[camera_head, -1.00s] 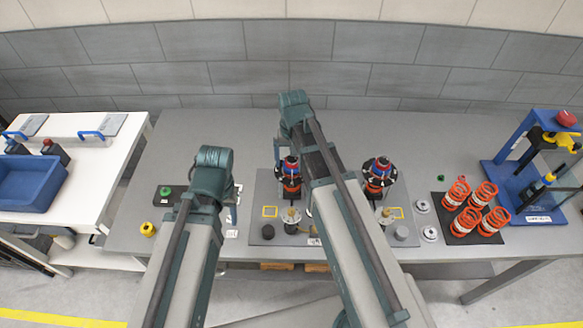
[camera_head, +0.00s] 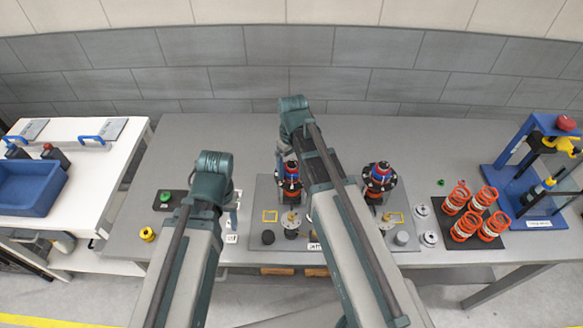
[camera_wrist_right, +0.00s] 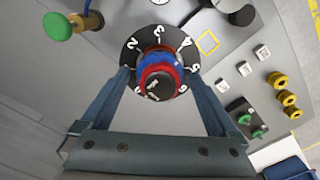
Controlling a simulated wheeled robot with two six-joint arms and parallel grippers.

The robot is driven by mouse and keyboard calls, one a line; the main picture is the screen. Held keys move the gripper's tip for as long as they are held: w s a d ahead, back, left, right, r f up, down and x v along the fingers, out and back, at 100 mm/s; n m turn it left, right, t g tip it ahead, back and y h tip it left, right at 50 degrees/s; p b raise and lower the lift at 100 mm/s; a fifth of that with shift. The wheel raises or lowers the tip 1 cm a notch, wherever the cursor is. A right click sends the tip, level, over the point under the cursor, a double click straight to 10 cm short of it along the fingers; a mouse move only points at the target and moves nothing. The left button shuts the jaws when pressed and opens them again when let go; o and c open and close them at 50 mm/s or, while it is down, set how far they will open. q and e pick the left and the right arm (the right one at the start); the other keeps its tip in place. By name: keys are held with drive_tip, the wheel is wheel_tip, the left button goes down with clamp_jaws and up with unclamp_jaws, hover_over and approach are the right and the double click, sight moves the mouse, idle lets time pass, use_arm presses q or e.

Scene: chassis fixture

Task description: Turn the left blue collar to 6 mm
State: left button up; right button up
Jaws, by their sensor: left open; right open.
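The left blue collar (camera_head: 293,171) sits on a red and black upright unit on the grey fixture plate. In the right wrist view the blue collar (camera_wrist_right: 143,62) shows with red parts at its centre, over a black disc (camera_wrist_right: 159,32) with white numbers, among them 3, 4 and 5. My right gripper (camera_wrist_right: 158,76) is open, with one finger on each side of the collar. I cannot tell whether the fingers touch it. My left gripper (camera_head: 234,207) is open and empty, left of the fixture plate; its fingertips are partly hidden by the arm.
A second similar unit (camera_head: 379,176) stands on the right of the plate (camera_head: 262,215). Orange springs (camera_head: 467,228) and a blue press (camera_head: 521,190) are further right. A green button (camera_head: 165,196) and a yellow part (camera_head: 147,234) are at left. The back of the table is clear.

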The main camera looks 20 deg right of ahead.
drive_tip(key=n, duration=0.8)
drive_tip(key=shift+n, duration=1.4)
drive_tip(key=n, duration=0.4)
drive_tip(key=shift+n, duration=0.3)
